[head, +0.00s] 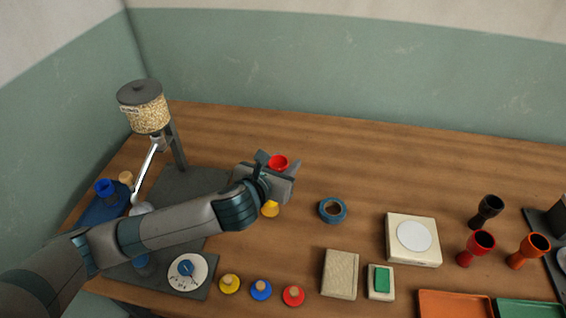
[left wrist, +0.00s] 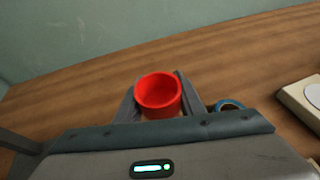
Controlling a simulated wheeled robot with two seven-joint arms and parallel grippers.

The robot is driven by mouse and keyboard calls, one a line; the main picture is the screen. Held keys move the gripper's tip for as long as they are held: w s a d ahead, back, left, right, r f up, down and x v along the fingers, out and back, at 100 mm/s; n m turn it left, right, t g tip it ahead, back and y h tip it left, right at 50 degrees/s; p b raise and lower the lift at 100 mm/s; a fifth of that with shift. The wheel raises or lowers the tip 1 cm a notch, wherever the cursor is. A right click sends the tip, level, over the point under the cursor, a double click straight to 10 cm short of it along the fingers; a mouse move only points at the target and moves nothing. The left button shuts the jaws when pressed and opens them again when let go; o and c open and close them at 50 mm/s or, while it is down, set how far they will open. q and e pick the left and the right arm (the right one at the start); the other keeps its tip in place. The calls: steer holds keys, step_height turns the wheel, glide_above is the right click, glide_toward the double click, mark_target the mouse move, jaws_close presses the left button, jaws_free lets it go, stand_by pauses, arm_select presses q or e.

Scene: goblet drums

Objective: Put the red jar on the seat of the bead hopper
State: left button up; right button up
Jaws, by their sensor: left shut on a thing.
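The red jar (head: 279,161) is open-topped and upright, held between the fingers of my left gripper (head: 280,168). It also shows in the left wrist view (left wrist: 158,92), with a finger on each side; its inside looks empty. My left gripper is shut on it, above the wooden table and right of the bead hopper (head: 145,108). The hopper is a clear bead-filled container with a dark lid on a grey post, at the left. Its dark base plate (head: 195,181) lies below, partly hidden by my left arm. I cannot make out the seat clearly. My right gripper is not in view.
A yellow piece (head: 270,209) lies just below my left gripper. A blue tape roll (head: 333,210) and a white-topped square block (head: 412,240) lie to the right. Goblet drums (head: 476,248) and trays (head: 455,304) fill the right.

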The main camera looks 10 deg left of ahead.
arm_select(q)
steer(key=a+r+n+y, duration=0.1)
steer(key=a+r+y, duration=0.1)
steer(key=a+r, duration=0.4)
steer(key=a+r+n+y, duration=0.1)
steer(key=a+r, duration=0.5)
steer(key=r, duration=0.7)
steer(key=shift+s+a+r+n+y, duration=0.15)
steer(key=shift+s+n+y, duration=0.25)
steer(key=shift+n, duration=0.2)
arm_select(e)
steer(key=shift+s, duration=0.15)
